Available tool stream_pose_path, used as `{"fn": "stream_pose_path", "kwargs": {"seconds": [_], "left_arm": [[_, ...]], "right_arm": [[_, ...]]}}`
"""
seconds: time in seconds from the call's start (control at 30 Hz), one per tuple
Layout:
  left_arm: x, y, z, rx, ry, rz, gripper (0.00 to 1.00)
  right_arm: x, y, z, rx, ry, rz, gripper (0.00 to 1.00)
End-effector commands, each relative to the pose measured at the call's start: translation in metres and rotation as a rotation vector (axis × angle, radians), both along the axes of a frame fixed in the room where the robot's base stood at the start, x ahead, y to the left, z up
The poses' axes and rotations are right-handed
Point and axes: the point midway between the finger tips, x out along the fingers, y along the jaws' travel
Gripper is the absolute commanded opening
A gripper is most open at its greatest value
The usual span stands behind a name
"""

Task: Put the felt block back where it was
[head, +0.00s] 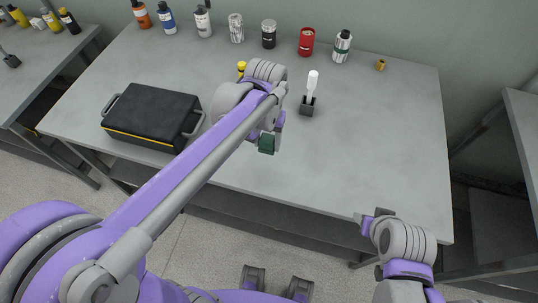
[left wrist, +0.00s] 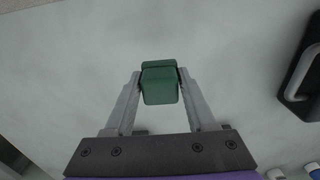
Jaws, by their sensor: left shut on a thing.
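The green felt block (left wrist: 160,85) is between the two fingers of my left gripper (left wrist: 159,92) in the left wrist view. The fingers touch it on both sides, so the gripper is shut on it. In the head view the block (head: 267,144) shows below the wrist, over the front middle of the grey table (head: 370,130); a gap to the tabletop cannot be judged surely. My right gripper (head: 370,222) is at the table's front right edge, away from the block; its fingers are not clear.
A black case (head: 150,112) with grey handles stands left of my left arm. A white-handled tool in a dark holder (head: 308,105) stands just right of it. Several bottles and cans, including a red can (head: 306,41), line the back. The table's right half is mostly clear.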

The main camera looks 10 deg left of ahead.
Motion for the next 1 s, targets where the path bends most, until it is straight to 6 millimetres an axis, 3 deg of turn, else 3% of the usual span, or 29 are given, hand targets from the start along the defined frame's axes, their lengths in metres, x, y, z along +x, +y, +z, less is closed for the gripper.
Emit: {"fn": "stream_pose_path", "kwargs": {"seconds": [0.47,0.9,0.93,1.0], "left_arm": [[0.000,0.000,-0.061,0.000,0.000,0.001,0.00],[0.000,0.000,-0.069,0.000,0.001,0.001,0.00],[0.000,0.000,-0.068,0.000,0.000,0.001,0.61],[0.000,0.000,-0.067,0.000,0.000,0.001,0.74]], "right_arm": [[-0.002,0.000,-0.006,0.000,0.004,0.000,0.50],[-0.003,0.000,-0.010,0.000,0.006,0.000,0.50],[-0.003,0.000,-0.010,0.000,0.006,0.000,0.50],[-0.003,0.000,-0.009,0.000,0.005,0.000,0.50]]}}
